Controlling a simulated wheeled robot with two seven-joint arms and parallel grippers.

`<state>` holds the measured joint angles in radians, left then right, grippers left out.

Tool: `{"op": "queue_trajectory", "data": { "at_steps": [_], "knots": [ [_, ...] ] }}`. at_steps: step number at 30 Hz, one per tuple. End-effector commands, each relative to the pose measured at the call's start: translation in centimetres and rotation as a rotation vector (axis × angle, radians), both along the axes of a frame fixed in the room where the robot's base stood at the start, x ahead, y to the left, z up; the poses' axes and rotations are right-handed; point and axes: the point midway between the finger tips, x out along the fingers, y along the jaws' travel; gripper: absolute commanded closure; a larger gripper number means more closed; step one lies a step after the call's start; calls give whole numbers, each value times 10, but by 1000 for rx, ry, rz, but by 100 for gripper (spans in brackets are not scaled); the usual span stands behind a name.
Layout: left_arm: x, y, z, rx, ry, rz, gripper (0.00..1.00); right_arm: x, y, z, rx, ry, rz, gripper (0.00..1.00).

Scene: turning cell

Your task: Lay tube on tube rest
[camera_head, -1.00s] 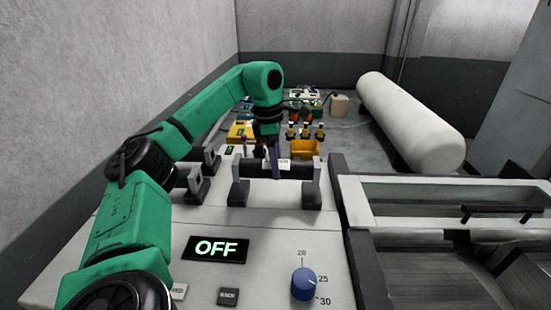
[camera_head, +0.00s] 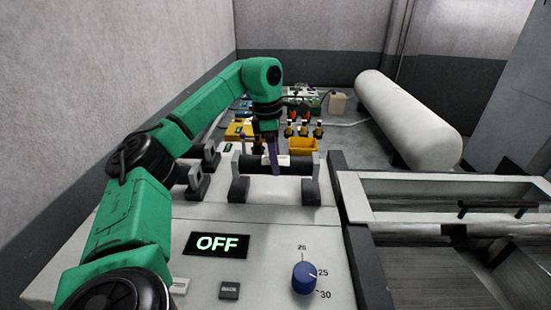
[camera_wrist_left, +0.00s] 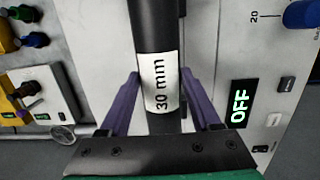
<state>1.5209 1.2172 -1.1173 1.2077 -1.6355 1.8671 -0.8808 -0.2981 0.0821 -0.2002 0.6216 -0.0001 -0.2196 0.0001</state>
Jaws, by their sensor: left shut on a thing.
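The tube is a dark cylinder (camera_head: 298,165) with a white label. It lies roughly crosswise between the two upright supports of the tube rest (camera_head: 239,190), level with their tops. I cannot tell whether it touches both supports. My left gripper (camera_head: 274,164), with purple fingers, reaches down over the tube's middle and is shut on it. In the left wrist view the tube (camera_wrist_left: 157,30) runs between the fingers (camera_wrist_left: 160,80), and its label reads 30 mm. The right gripper is not in view.
Another pair of grey supports (camera_head: 197,184) stands just left of the rest. A yellow bin (camera_head: 304,145) and several small bottles are behind. An OFF display (camera_head: 216,244) and a blue knob (camera_head: 304,278) are in front. A machine bed with rails (camera_head: 440,190) is at the right.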

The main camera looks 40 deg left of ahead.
Motion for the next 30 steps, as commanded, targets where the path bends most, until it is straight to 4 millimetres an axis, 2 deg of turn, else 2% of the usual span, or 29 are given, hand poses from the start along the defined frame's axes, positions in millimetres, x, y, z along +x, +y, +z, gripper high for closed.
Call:
{"op": "queue_trajectory", "data": {
  "at_steps": [14, 30],
  "knots": [
    [-4, 0, -9, -1, -2, 1, 100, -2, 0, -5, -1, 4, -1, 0],
    [-4, 0, -10, -1, -1, 0, 100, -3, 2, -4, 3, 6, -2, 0]
  ]
}}
